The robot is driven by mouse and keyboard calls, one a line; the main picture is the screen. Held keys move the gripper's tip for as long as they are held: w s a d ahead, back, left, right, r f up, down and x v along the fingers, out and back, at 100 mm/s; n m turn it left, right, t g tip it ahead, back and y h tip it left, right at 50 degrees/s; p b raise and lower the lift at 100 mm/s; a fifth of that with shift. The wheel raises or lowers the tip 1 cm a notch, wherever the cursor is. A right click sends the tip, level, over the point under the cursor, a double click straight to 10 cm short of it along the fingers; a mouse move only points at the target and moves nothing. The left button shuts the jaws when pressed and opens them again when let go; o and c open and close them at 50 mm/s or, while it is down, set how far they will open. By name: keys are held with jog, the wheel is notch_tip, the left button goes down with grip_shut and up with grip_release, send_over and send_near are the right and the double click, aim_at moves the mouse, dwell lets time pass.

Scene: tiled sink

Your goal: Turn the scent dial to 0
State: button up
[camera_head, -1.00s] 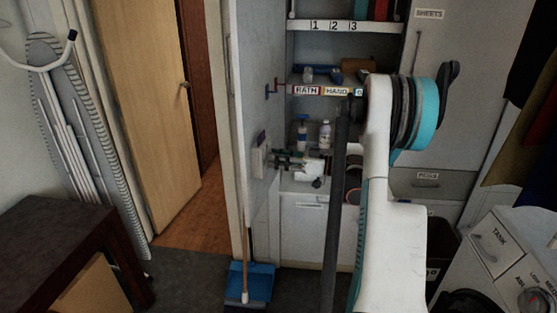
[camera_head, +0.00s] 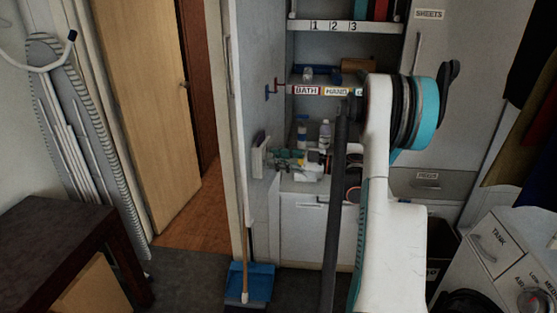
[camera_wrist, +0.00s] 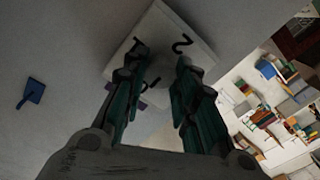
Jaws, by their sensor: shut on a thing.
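The scent dial's pale square plate (camera_wrist: 182,28) is on the grey wall at the top middle of the wrist view, with dark figures on it. One reads as 1 and another as 2; a further mark between the fingers is partly covered. In the head view the dial (camera_head: 258,157) is a small pale box on the side wall. My gripper (camera_wrist: 160,68) is at the plate, its two dark green fingers closed on the dial with a gap between them. The gripped part and its pointing direction are mostly hidden. My gripper also shows in the head view (camera_head: 282,158).
A blue hook (camera_wrist: 33,92) is on the wall. Shelves with bottles (camera_head: 325,134) stand just behind my gripper, above a white cabinet (camera_head: 303,225). A rail with BATH and HAND labels (camera_head: 322,91) runs above. A blue dustpan (camera_head: 259,282) is on the floor below.

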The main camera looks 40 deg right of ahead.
jog(key=shift+f, duration=0.1)
dwell(0.3)
jog(key=o, duration=1.1)
jog(key=v, duration=1.2)
